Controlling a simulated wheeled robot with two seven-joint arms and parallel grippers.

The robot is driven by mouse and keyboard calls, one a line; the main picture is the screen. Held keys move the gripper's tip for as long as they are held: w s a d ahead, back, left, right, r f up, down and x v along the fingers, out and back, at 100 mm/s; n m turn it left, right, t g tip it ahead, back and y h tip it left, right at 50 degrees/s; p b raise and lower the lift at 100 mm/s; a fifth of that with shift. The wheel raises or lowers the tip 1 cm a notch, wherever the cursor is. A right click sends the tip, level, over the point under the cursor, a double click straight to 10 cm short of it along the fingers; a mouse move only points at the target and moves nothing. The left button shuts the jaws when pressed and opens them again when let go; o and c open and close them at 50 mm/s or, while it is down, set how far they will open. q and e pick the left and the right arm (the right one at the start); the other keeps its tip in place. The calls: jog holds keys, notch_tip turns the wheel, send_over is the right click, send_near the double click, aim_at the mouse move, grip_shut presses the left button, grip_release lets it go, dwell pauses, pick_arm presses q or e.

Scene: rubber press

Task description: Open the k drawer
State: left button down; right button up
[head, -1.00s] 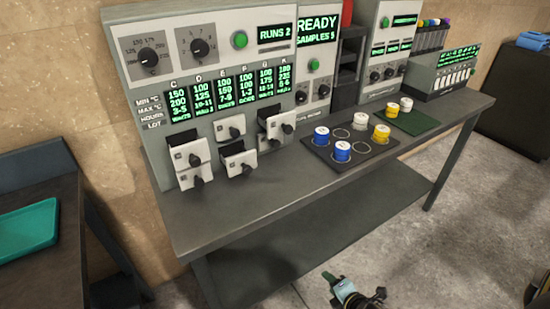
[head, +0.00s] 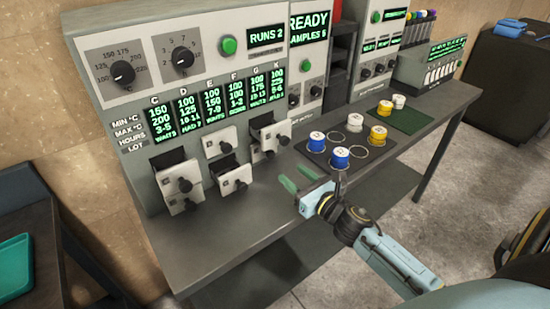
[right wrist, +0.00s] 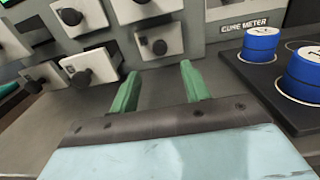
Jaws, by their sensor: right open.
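The cabinet has several small grey drawer fronts with black knobs, under a display with columns C to K. The letters on the fronts are too small to read, so I cannot tell surely which is k. The rightmost pair (head: 268,140) is below the G and K columns. The lower front of this pair (right wrist: 150,33) is ahead of my fingers in the right wrist view. My right gripper (head: 297,178) is open and empty above the bench, apart from the drawers. Its two green fingers (right wrist: 157,76) point at the cabinet. My left gripper is not in view.
Blue, white and yellow-topped pots stand on a dark mat (head: 350,168) right of my gripper; a blue pot (right wrist: 262,44) is close in the right wrist view. Other drawers (head: 234,181) stick out left of the pair. The bench front (head: 225,238) is clear.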

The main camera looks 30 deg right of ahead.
aim_at(272, 157)
jog(key=w, duration=0.5)
jog(key=shift+a, duration=0.2)
jog(key=w, duration=0.3)
jog(key=shift+w+a, duration=0.15)
jog(key=shift+w, duration=0.2)
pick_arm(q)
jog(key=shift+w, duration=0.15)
pick_arm(e)
grip_shut()
